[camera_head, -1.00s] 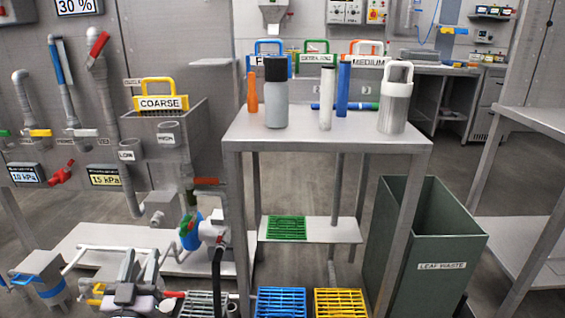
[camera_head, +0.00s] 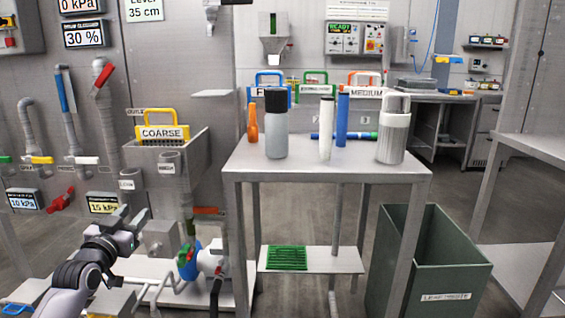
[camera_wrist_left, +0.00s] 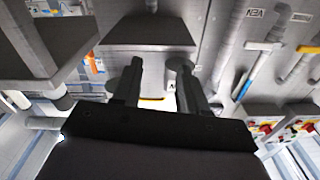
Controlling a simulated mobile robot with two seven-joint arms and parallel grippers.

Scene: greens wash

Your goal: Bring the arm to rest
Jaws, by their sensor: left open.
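My left gripper (camera_head: 132,222) is raised at the lower left of the head view, in front of the piping below the coarse-screen box. Its fingers are apart with nothing between them. In the left wrist view the two dark fingers (camera_wrist_left: 158,88) also stand apart and empty, with a grey box (camera_wrist_left: 150,32) beyond them. My right gripper does not show.
A grey table (camera_head: 325,168) in the middle holds several bottles and tubes. A green leaf waste bin (camera_head: 440,262) stands at its right. The yellow-handled COARSE screen (camera_head: 162,132) sits in a wall box behind my left gripper. Pipes and valves line the left wall.

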